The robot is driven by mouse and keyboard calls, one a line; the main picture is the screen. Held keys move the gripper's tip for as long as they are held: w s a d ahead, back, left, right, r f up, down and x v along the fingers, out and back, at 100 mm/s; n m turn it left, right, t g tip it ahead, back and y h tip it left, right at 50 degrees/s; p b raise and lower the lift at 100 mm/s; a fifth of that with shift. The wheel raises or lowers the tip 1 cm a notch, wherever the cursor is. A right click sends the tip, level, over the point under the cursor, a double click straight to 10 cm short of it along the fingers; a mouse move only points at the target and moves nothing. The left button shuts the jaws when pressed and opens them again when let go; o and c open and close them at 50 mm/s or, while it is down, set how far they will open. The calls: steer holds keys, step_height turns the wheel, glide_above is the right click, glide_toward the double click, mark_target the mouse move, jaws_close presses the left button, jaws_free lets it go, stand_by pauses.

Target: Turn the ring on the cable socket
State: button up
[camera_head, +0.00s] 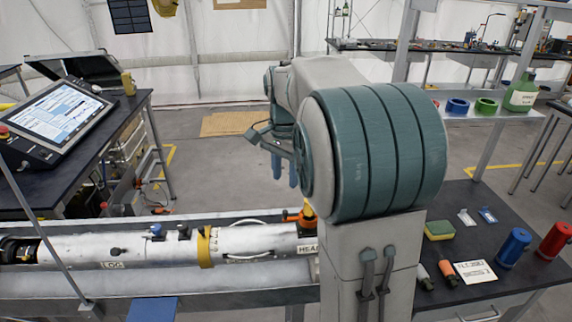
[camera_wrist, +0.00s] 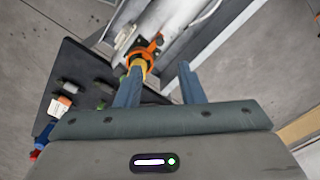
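An orange ring (camera_wrist: 141,55) with side tabs sits at the end of the white cylindrical body (camera_wrist: 128,36) in the wrist view. A yellow part (camera_wrist: 140,66) shows just below it, partly behind my left finger. I take this to be the cable socket; its opening is not clear. In the head view the orange ring (camera_head: 299,217) is at the right end of the long white tube (camera_head: 225,243), partly hidden by my arm. My gripper (camera_wrist: 160,68) is open and empty, with the ring beyond its left fingertip. It also shows in the head view (camera_head: 284,182), above the tube.
The tube lies in a grey metal cradle (camera_head: 200,294). A dark table (camera_head: 480,245) at right holds a sponge (camera_head: 439,230), a blue cylinder (camera_head: 513,248) and a red cylinder (camera_head: 556,241). A desk with a monitor (camera_head: 52,117) stands at left. Floor behind the cradle is open.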

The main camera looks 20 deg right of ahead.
steer(key=shift+r, duration=1.5)
steer(key=s+a+f+n+t, duration=0.1)
steer(key=s+a+f+n, duration=0.1)
steer(key=s+n, duration=0.2)
steer(key=s+a+f+n+t, duration=0.1)
steer(key=s+a+f+n, duration=0.2)
steer(key=s, duration=0.6)
steer(key=s+a+f+n+t, duration=0.1)
steer(key=s+a+f+n, duration=0.1)
steer(key=s+n, duration=0.3)
steer(key=s+f, duration=0.1)
steer(key=s, duration=0.1)
steer(key=shift+s+a+n+t, duration=0.3)
steer(key=shift+a, duration=0.05)
steer(key=shift+f, duration=0.1)
